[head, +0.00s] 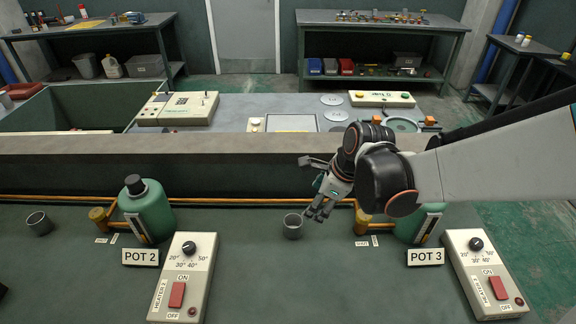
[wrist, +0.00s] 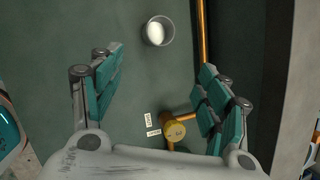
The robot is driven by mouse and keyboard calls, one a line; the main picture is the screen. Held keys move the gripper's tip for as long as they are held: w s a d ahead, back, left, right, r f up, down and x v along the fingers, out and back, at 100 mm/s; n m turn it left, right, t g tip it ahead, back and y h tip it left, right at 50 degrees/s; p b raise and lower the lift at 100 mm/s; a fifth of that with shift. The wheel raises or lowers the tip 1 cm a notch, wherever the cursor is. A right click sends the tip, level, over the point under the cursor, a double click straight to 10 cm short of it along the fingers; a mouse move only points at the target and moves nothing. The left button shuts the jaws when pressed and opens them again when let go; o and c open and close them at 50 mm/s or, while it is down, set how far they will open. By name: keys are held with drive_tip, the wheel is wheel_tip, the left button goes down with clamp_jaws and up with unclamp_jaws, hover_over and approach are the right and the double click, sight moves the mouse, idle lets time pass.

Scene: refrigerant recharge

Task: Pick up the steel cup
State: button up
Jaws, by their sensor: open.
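A small grey steel cup (head: 293,226) stands upright on the dark green bench top, left of POT 3. In the wrist view the cup (wrist: 157,31) is near the top, with a pale bright inside. My gripper (head: 317,208) is just to the right of the cup in the head view. In the wrist view my gripper (wrist: 162,66) has its two teal-padded fingers spread wide with nothing between the tips. The cup lies beyond the fingertips and apart from them. A second, similar cup (head: 39,223) stands at the far left of the bench.
A brass valve (wrist: 174,131) on an orange pipe (wrist: 203,35) sits beneath my gripper. POT 2's green bottle (head: 148,210) and heater box (head: 184,277) stand left; POT 3's heater box (head: 484,274) is right. A raised ledge (head: 200,160) runs behind. Bench between the heaters is clear.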

wheel_tip(320, 180, down, 4)
drive_tip(key=w+a+m, duration=0.2)
drive_tip(key=m, duration=0.2)
drive_tip(key=b, duration=0.3)
approach(292, 222)
drive_tip(key=shift+s+a+f+g+y, duration=0.2)
drive_tip(key=shift+s+f, duration=0.1)
drive_tip(key=shift+f, duration=0.15)
drive_tip(key=shift+s+a+f+g+y, duration=0.1)
drive_tip(key=shift+s+a+f, duration=0.15)
drive_tip(key=shift+f, duration=0.2)
drive_tip(key=shift+w+b+x, duration=0.15)
drive_tip(key=shift+b+x, duration=0.6)
drive_tip(key=shift+x, duration=0.55)
drive_tip(key=shift+w+b+x, duration=0.1)
drive_tip(key=shift+b+x, duration=0.6)
drive_tip(key=shift+x, duration=0.65)
drive_tip(key=shift+r, duration=0.15)
drive_tip(key=shift+c, duration=0.3)
drive_tip(key=c, duration=1.1)
